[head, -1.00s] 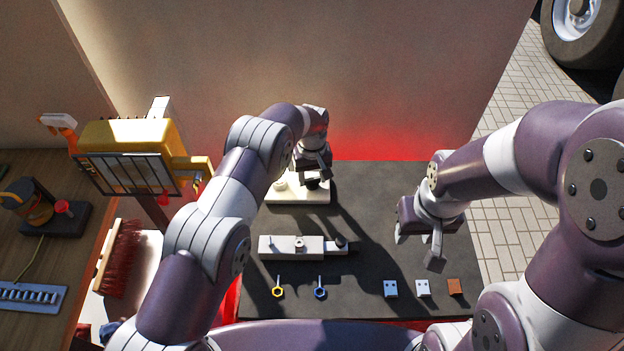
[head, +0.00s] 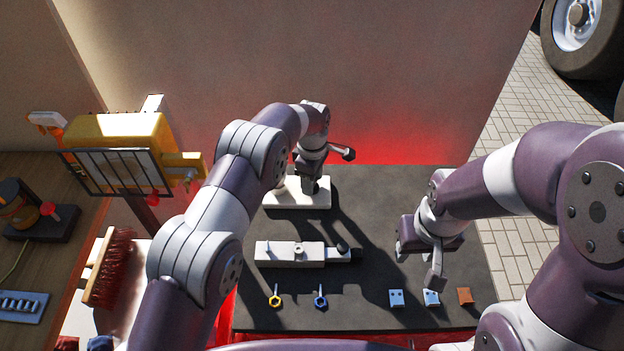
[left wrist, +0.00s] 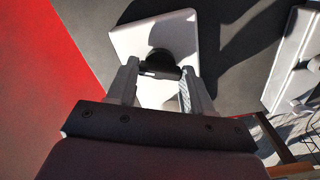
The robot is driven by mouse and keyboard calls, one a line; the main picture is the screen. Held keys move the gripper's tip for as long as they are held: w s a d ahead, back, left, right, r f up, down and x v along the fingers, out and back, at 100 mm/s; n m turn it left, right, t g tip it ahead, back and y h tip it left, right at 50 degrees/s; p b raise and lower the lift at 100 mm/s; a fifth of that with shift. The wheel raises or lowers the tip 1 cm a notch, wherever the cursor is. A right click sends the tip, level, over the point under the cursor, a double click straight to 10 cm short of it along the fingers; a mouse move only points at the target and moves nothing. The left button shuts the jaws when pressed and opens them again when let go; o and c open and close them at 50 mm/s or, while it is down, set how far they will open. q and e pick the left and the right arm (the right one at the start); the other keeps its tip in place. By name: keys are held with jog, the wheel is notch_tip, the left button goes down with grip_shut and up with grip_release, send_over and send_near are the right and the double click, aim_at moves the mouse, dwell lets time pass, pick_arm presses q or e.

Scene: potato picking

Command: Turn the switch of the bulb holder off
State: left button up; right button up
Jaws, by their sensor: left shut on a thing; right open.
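The white bulb holder base (head: 285,198) lies at the back of the dark table, partly hidden by my left arm. It also shows in the left wrist view (left wrist: 180,35) as a pale plate. Its black switch knob (left wrist: 159,57) sits between the fingertips of my left gripper (left wrist: 160,68); the knob's setting cannot be read. In the head view my left gripper (head: 309,188) reaches down onto the base's right part, hiding the knob. My right gripper (head: 418,263) is open and empty above the table's right side.
A white block (head: 285,254) with a black knob lies in front of the base. Yellow (head: 275,298) and blue (head: 320,299) ring-ended pieces and small blue, white and brown blocks (head: 465,296) lie along the front. A wall (head: 400,90) stands behind the table.

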pick_arm(q)
jog(key=shift+n, duration=2.3)
jog(key=o, duration=1)
jog(key=shift+o, duration=0.2)
notch_tip(320, 180, up, 13)
jog(key=p, duration=1.1)
jog(key=shift+f, duration=0.1)
